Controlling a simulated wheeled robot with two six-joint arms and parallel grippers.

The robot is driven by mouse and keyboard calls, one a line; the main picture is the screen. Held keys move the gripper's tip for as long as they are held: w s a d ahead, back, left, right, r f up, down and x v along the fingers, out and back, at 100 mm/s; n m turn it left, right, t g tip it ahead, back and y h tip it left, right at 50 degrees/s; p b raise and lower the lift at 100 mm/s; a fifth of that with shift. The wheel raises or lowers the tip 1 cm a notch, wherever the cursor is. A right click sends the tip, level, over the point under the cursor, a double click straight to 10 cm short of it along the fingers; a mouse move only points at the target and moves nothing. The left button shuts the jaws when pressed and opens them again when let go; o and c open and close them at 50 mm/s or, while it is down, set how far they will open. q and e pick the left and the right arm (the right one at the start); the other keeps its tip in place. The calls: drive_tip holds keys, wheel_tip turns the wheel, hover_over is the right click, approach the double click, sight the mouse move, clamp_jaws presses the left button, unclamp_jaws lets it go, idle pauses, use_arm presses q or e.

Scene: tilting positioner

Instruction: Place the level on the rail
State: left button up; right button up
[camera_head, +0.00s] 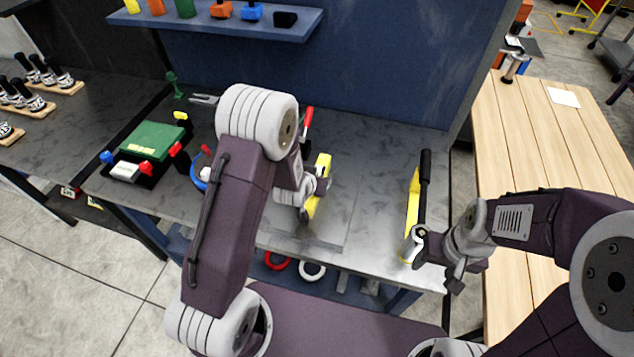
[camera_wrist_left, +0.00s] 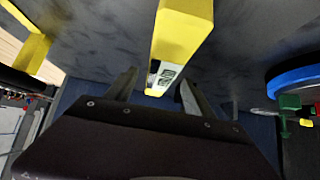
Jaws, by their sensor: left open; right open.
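The level, a yellow bar (camera_head: 322,166) with a pale vial window, stands near the middle of the grey bench, partly hidden by my left gripper. In the left wrist view the level (camera_wrist_left: 183,35) reaches in between the two fingers. My left gripper (camera_wrist_left: 157,84) is open around its near end; I cannot tell whether the fingers touch it. At the bench's right is a yellow piece (camera_head: 412,203) with a black bar beside it, possibly the rail; I cannot tell for sure. My right gripper (camera_head: 411,243) is open at its near end, contact unclear.
A green-topped fixture (camera_head: 152,141) and a blue ring-shaped object (camera_head: 199,174) lie at left on the bench. A blue shelf (camera_head: 225,24) with several coloured items hangs behind. A wooden table (camera_head: 540,135) stands at right. Bare bench lies between the two yellow pieces.

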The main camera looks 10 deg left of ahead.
use_arm(q)
drive_tip(key=shift+w+f, duration=0.25)
drive_tip(key=shift+w, duration=0.05)
drive_tip(key=p+x, duration=0.1)
drive_tip(key=x, duration=0.2)
drive_tip(key=shift+w+f+p, duration=0.25)
drive_tip(key=shift+f+p, duration=0.05)
drive_tip(key=shift+f, duration=0.05)
drive_tip(key=shift+w+f, duration=0.25)
drive_tip(key=shift+f, duration=0.05)
drive_tip(key=shift+s+r, duration=0.1)
drive_tip(key=c, duration=0.9)
clamp_jaws()
